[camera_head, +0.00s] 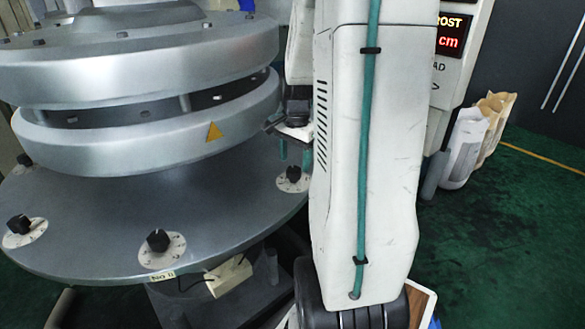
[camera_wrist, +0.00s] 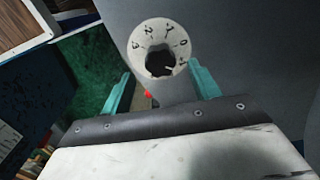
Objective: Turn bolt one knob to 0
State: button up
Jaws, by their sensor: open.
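A black knob (camera_head: 293,173) on a white numbered dial sits at the right rim of the grey round table, beside my arm. In the wrist view the knob (camera_wrist: 160,62) shows on its dial with digits 3, 2, 1 and 0. A pale pointer mark on the knob faces right and slightly down, past the 0, near a mark that I cannot read surely. My gripper (camera_wrist: 160,88) is open, with one teal finger on each side of the dial in that view. In the head view my gripper (camera_head: 295,153) is just above this knob. No bolt one label is readable.
The round table (camera_head: 90,205) carries other dial knobs, one at the front (camera_head: 157,240) by a "NO II" label (camera_head: 163,276) and one at left (camera_head: 18,223). A large silver ringed body (camera_head: 150,150) rises close to my gripper. A red-lit display (camera_head: 450,38) stands behind my arm.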

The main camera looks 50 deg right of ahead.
aim_at(294, 169)
jog(key=shift+f, duration=1.9)
jog(key=shift+w, duration=0.1)
jog(key=c, duration=1)
jog(key=shift+o, duration=0.2)
jog(key=shift+n, duration=0.4)
jog(key=n, duration=0.3)
jog(key=shift+n, duration=2.5)
